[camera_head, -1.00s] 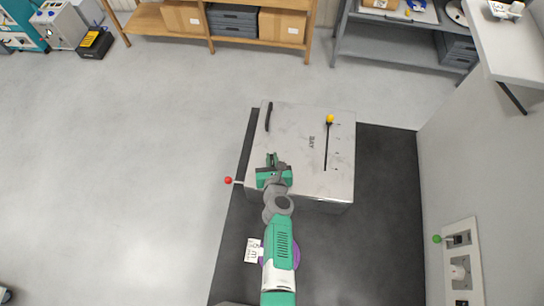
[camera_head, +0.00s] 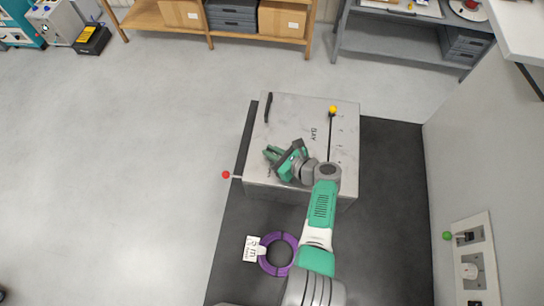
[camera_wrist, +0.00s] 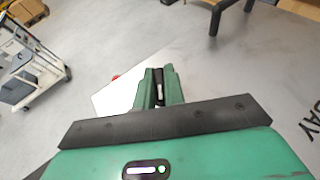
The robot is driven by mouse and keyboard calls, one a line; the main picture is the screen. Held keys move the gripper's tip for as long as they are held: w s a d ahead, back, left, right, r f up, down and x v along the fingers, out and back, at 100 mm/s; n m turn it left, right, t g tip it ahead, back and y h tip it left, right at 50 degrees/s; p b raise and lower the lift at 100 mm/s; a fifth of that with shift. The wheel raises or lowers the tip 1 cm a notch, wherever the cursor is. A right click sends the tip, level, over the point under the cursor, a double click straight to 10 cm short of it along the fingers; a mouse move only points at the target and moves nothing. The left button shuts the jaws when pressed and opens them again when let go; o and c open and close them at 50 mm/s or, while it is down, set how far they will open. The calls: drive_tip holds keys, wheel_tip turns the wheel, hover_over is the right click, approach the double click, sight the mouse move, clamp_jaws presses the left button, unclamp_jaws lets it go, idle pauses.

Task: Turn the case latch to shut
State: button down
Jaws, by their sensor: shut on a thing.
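The case (camera_head: 300,108) is a pale, speckled box with lettering on its lid, standing on a dark mat. My gripper (camera_head: 270,153) is over the front left of the lid, its fingers pointing left. In the wrist view the green fingers (camera_wrist: 160,88) are closed around a small dark piece with a pale part (camera_wrist: 158,92). This looks like the case latch, but most of it is hidden between the fingers. I cannot tell its angle.
A black bar handle (camera_head: 268,107) and a slot with a yellow knob (camera_head: 333,110) are on the lid. A red knob (camera_head: 226,175) sticks out at left. A purple cable coil (camera_head: 278,254) lies in front. A wall panel (camera_head: 476,265) is at right.

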drive_tip(key=n+g+b, duration=0.1)
drive_tip(key=b, duration=0.1)
drive_tip(key=n+g+y+b, duration=0.1)
drive_tip(key=b, duration=0.2)
drive_tip(key=f+n+g+y+b, duration=0.1)
drive_tip(key=n+g+b, duration=0.1)
drive_tip(key=b, duration=0.1)
drive_tip(key=shift+w, duration=0.1)
drive_tip(key=b, duration=0.2)
drive_tip(key=n+g+b, duration=0.1)
drive_tip(key=shift+r+g+y+b, duration=0.2)
drive_tip(key=shift+g+y+b, duration=0.1)
drive_tip(key=shift+y+b, duration=0.1)
drive_tip(key=shift+r+n+g+b, duration=0.2)
drive_tip(key=shift+n+g+b, duration=0.2)
drive_tip(key=shift+n+b, duration=0.15)
drive_tip(key=shift+r, duration=0.1)
drive_tip(key=c, duration=1.5)
unclamp_jaws()
